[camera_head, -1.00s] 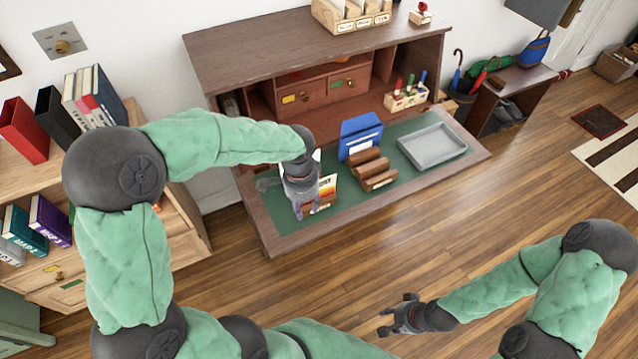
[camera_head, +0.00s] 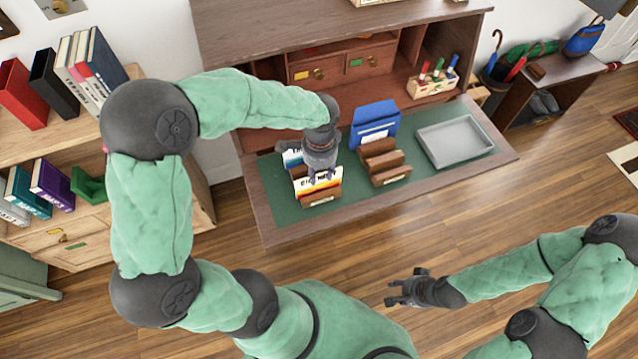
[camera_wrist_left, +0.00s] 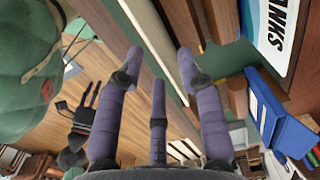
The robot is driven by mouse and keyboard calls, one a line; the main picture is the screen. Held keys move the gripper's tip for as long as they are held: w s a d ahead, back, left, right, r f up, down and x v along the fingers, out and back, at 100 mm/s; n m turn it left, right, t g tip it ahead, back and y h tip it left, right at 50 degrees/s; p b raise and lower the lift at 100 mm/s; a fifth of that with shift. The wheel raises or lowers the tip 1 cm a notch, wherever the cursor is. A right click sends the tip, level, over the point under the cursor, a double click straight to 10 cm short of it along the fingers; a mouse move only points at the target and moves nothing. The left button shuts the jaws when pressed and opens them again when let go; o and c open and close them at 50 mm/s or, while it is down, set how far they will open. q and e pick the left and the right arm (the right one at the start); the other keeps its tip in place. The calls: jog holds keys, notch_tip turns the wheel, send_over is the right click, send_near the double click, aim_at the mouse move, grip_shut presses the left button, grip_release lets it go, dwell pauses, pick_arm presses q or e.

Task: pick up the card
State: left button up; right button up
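An orange-and-white card with dark lettering (camera_head: 318,187) stands in a wooden holder (camera_head: 322,200) on the desk's green mat. A blue-and-white card (camera_head: 292,158) stands behind it, partly hidden by my gripper; its lettering ending "ANKS" shows in the left wrist view (camera_wrist_left: 276,35). My left gripper (camera_head: 322,178) points down just over the orange card. In the left wrist view its fingers (camera_wrist_left: 160,62) are apart, with a pale thin edge running between them; I cannot tell whether they touch it. My right gripper (camera_head: 392,292) is open and empty above the floor.
On the mat stand a second brown holder (camera_head: 385,162), a blue holder (camera_head: 374,124) and a grey tray (camera_head: 455,141). A pen box (camera_head: 433,84) is behind. A bookshelf (camera_head: 75,215) stands left.

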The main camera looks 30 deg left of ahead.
aim_at(319, 180)
pick_arm(q)
notch_tip(319, 180, down, 5)
jog(key=shift+a+r+b, duration=0.1)
jog(key=shift+b, duration=1.1)
grip_shut()
